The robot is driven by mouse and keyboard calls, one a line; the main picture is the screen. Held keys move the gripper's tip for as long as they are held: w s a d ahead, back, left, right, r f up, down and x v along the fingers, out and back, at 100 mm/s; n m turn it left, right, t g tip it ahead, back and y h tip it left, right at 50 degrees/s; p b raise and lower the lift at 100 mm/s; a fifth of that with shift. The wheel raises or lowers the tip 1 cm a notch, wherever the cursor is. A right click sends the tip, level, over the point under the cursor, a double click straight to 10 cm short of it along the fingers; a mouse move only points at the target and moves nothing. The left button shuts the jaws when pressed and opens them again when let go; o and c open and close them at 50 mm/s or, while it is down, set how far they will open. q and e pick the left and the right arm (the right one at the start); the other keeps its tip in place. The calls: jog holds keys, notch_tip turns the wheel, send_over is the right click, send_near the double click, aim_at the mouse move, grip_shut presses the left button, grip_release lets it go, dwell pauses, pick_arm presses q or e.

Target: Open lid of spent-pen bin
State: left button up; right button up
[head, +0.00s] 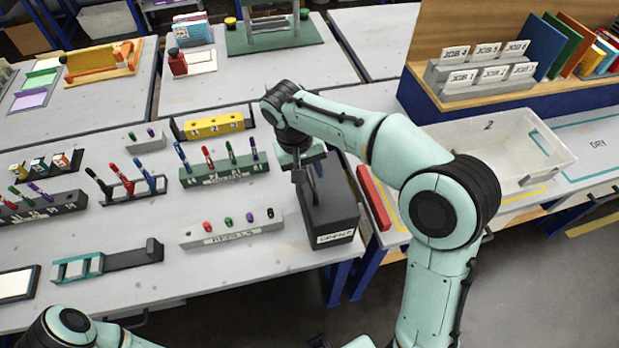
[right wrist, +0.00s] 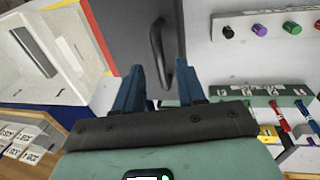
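The spent-pen bin (head: 333,220) is a dark grey box labelled SPENT at the right front edge of the table. Its dark lid (right wrist: 122,30) looks closed, with a curved black handle (right wrist: 157,42) on top. My right gripper (head: 300,176) is over the bin, pointing down at the lid. In the right wrist view the blue fingers of the right gripper (right wrist: 160,68) are apart, on either side of the handle, with gaps showing. Part of the lid is hidden by the gripper in the head view. My left gripper is out of view.
A red bar (head: 373,197) lies just right of the bin, with a pale tray (head: 545,180) beyond. Left of the bin are a refills block (head: 232,232) and a green pen rack (head: 225,172). The table's front edge is close to the bin.

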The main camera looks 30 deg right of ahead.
jog(key=shift+d+f, duration=0.25)
jog(key=shift+f, duration=1.05)
grip_shut()
jog(key=shift+r, duration=0.15)
